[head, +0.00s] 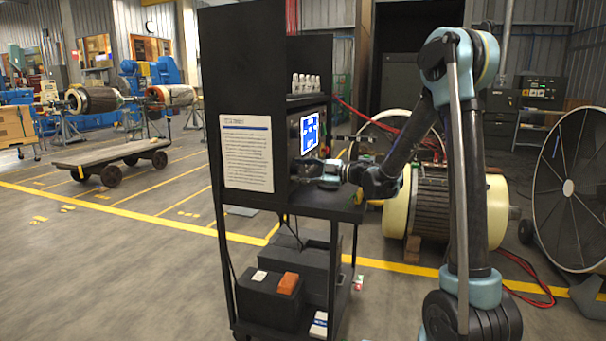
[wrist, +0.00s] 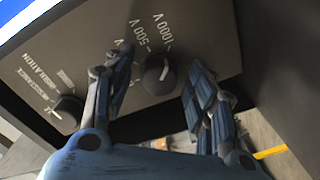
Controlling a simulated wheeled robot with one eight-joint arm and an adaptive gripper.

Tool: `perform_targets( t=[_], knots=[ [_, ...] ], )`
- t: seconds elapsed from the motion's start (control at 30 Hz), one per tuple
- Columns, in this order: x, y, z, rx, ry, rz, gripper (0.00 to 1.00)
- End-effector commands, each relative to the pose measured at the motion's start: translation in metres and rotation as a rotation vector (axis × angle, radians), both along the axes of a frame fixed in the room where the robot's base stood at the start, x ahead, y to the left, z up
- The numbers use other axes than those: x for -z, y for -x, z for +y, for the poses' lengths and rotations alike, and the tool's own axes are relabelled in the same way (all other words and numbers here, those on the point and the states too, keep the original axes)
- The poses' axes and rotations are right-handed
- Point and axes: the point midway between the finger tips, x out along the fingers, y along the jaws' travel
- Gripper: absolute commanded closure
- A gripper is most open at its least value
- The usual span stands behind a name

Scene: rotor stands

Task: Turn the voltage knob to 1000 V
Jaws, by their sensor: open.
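The voltage knob (wrist: 158,76) is a round black dial on a dark panel (wrist: 95,40) in the wrist view. Its white pointer line points up and slightly right, toward the side of the 1000 V mark (wrist: 163,32). Exact alignment is hard to tell. The 500 V mark (wrist: 141,36) lies to its left. My gripper (wrist: 160,66) is open, with one finger on each side of the knob and visible gaps. In the head view my gripper (head: 318,172) reaches to the panel below the lit screen (head: 309,131); the knob cannot be made out there.
A second knob (wrist: 67,108), near "insulation resistance" lettering, sits left of my left finger. The panel stands in a black cart (head: 240,60) with a side sheet (head: 246,152) and a shelf below my gripper. A cream-ended rotor (head: 440,205) stands behind my arm.

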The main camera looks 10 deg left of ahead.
Motion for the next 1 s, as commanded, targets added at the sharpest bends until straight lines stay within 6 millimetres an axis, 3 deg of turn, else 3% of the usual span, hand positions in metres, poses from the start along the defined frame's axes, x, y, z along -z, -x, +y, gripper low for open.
perform_targets(
  t=[0.27, 0.7, 1.0],
  knots=[
    [0.000, 0.001, -0.021, 0.001, 0.000, 0.000, 0.49],
    [-0.001, 0.004, -0.095, 0.004, 0.000, 0.001, 0.49],
    [-0.001, 0.006, -0.119, 0.001, 0.000, 0.001, 0.49]
  ],
)
